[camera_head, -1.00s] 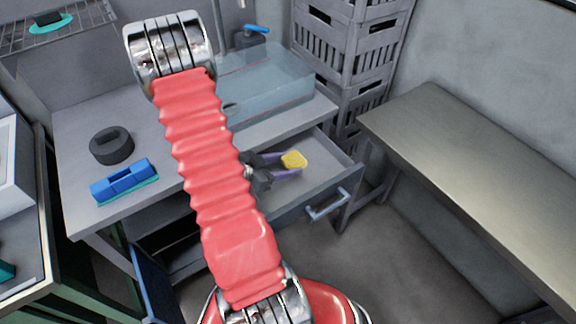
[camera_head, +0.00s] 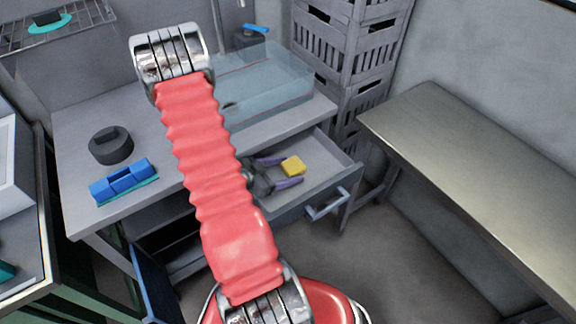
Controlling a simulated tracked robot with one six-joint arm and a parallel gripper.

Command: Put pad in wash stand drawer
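The yellow pad (camera_head: 293,165) lies in the open drawer (camera_head: 325,160) of the wash stand (camera_head: 75,150). My gripper (camera_head: 282,172) reaches into the drawer from the left. Its two purple fingers are spread apart, one behind the pad's left side and one in front of it. The pad's right part extends past the fingertips, and I see no finger pressing on it. Part of my gripper's wrist is hidden behind my red arm.
A clear basin (camera_head: 270,85) stands on the wash stand. A dark round holder (camera_head: 111,147) and a blue block (camera_head: 124,180) sit on its left top. Grey crates (camera_head: 345,50) are stacked behind. A bare bench (camera_head: 460,170) stands at right.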

